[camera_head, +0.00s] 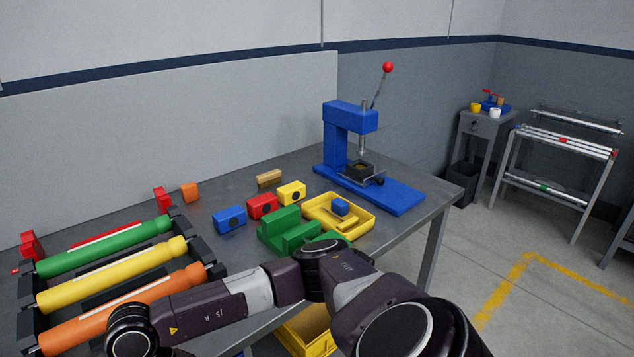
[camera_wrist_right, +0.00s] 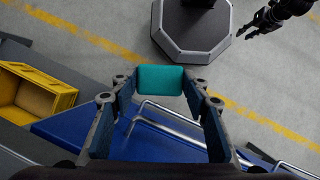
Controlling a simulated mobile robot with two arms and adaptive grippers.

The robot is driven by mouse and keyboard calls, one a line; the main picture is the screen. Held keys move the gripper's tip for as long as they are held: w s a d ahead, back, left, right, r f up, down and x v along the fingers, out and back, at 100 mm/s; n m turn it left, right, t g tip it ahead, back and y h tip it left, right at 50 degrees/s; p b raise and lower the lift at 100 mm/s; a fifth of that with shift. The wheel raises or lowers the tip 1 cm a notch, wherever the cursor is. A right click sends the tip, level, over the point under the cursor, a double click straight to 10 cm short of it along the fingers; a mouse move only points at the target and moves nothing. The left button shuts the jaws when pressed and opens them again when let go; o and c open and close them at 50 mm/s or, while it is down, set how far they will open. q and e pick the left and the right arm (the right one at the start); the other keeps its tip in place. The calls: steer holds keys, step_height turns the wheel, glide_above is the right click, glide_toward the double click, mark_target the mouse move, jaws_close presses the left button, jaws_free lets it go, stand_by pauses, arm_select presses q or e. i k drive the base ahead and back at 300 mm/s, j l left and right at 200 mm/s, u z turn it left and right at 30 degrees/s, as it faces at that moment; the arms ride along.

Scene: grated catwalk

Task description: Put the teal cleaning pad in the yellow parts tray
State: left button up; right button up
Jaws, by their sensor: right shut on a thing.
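The teal cleaning pad (camera_wrist_right: 160,79) is held between the fingertips of my right gripper (camera_wrist_right: 160,84) in the right wrist view, with open floor behind it. The pad does not show in the head view. The yellow parts tray (camera_head: 311,209) lies on the grey workbench in the head view, in front of the blue press. A small blue block (camera_head: 340,206) and a yellow piece are in it. My right arm crosses the bottom of the head view, its gripper out of that picture. A dark gripper, seemingly my left (camera_wrist_right: 268,18), shows small at the wrist view's top right.
A green block (camera_head: 285,232) stands close left of the tray, with red, blue and yellow blocks beyond. The blue press (camera_head: 345,140) stands behind. Colored rollers (camera_head: 110,245) fill the left. A yellow bin (camera_wrist_right: 38,95) and blue surface with metal rails lie below my right gripper.

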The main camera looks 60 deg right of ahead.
mark_target(323, 221)
steer(key=u, duration=1.55)
steer(key=k+l+u, duration=0.15)
steer(key=k+u, duration=0.2)
steer(key=k, duration=0.15)
steer(key=k+u, duration=0.3)
steer(key=k, duration=1)
steer(key=k+l+z, duration=0.1)
steer(key=k, duration=0.6)
steer(key=k+z, duration=0.1)
steer(key=z, duration=0.35)
steer(key=k+z, duration=0.1)
steer(key=z, duration=0.4)
steer(key=l+z, duration=0.15)
steer(key=z, duration=0.3)
